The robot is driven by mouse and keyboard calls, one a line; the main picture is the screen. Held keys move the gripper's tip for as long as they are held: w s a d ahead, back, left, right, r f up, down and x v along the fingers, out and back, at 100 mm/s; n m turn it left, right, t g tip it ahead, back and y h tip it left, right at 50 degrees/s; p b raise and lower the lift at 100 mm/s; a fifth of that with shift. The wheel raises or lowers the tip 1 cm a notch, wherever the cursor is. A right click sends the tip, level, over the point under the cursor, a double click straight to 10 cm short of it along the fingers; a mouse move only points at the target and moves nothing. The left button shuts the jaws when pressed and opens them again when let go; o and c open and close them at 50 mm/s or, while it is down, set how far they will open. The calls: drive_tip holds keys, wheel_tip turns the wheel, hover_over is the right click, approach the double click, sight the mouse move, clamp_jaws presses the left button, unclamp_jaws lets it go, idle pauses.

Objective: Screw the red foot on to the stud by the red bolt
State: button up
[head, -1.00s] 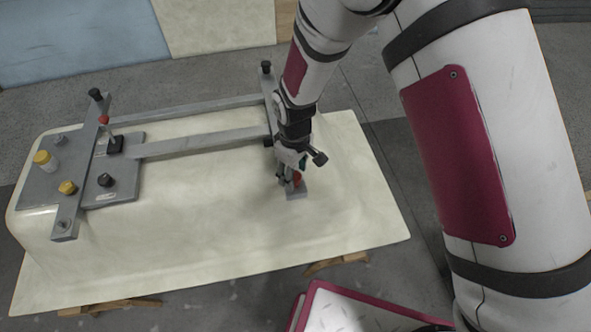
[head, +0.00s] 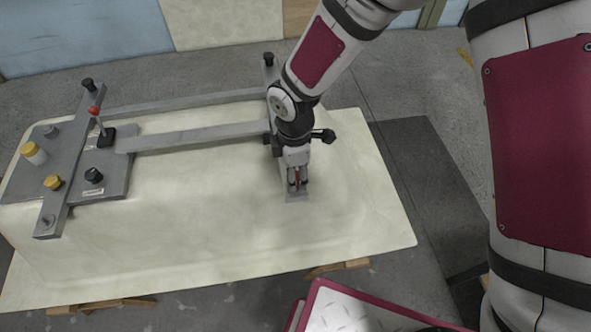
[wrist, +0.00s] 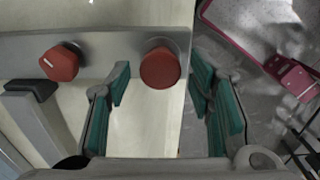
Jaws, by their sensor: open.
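In the wrist view, a round red foot (wrist: 160,69) sits at the end of a grey metal bar (wrist: 110,50). A red bolt (wrist: 61,63) with a white mark stands on the same bar to its left. My gripper (wrist: 161,85) is open, its teal-padded fingers apart on the left and right of the foot, with visible gaps. In the head view my gripper (head: 297,183) points down over the end of the bar (head: 297,198), with a little red between its fingers. The stud is hidden, so I cannot tell how far the foot is threaded.
The bar belongs to a grey frame (head: 200,138) on a cream tub shell (head: 220,215). A plate (head: 110,170) at left carries yellow caps, dark knobs and a red-tipped lever (head: 95,110). A red-edged case (head: 350,312) stands at the front. The shell around my gripper is mostly clear.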

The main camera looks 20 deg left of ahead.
drive_tip(key=shift+c, duration=0.5)
clamp_jaws()
drive_tip(key=m+p, duration=0.2)
drive_tip(key=m, duration=0.5)
drive_tip(key=shift+r, duration=0.1)
drive_tip(key=m+p, duration=0.2)
drive_tip(key=m, duration=0.4)
drive_tip(key=shift+o, duration=1.3)
unclamp_jaws()
drive_tip(key=shift+c, duration=0.8)
